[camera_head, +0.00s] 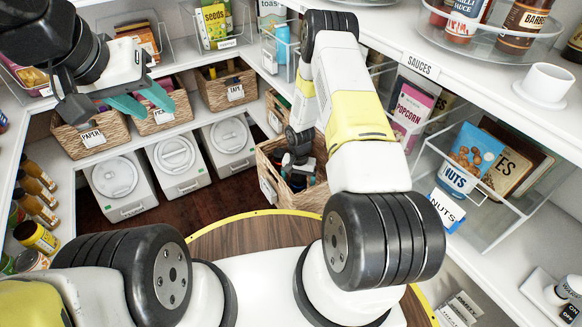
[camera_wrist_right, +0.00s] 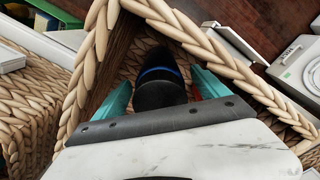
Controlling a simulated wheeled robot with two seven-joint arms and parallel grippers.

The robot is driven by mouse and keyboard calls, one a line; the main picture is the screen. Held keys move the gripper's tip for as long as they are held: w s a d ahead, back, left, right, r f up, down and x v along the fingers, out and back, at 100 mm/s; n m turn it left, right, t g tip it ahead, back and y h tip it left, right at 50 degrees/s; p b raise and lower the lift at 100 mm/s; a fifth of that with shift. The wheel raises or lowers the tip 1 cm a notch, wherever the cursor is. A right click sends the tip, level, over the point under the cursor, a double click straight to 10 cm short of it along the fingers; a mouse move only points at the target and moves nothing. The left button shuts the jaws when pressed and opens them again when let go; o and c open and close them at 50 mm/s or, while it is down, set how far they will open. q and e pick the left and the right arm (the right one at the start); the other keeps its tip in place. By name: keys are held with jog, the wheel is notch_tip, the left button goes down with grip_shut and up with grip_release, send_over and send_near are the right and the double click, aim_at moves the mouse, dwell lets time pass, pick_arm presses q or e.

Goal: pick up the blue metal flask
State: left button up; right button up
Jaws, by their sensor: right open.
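In the right wrist view a dark, rounded object with a blue band (camera_wrist_right: 160,92), which looks like the blue metal flask's top, stands inside a woven basket (camera_wrist_right: 100,45). My right gripper (camera_wrist_right: 163,88) is open, its teal fingers on either side of the object; I cannot tell whether they touch it. In the head view my right gripper (camera_head: 298,172) is down in the same basket (camera_head: 268,176), and the flask is not clearly visible there. My left gripper (camera_head: 152,105) is at the upper left, open and empty, in front of the woven baskets.
Labelled woven baskets (camera_head: 92,136) stand on the back shelf above white lidded bins (camera_head: 117,182). A light blue bottle (camera_head: 283,45) stands on the shelf behind my right arm. Clear bins with nuts (camera_head: 472,160) and a white cup (camera_head: 546,84) are at the right.

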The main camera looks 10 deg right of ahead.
grip_shut()
jog(key=shift+r, duration=0.15)
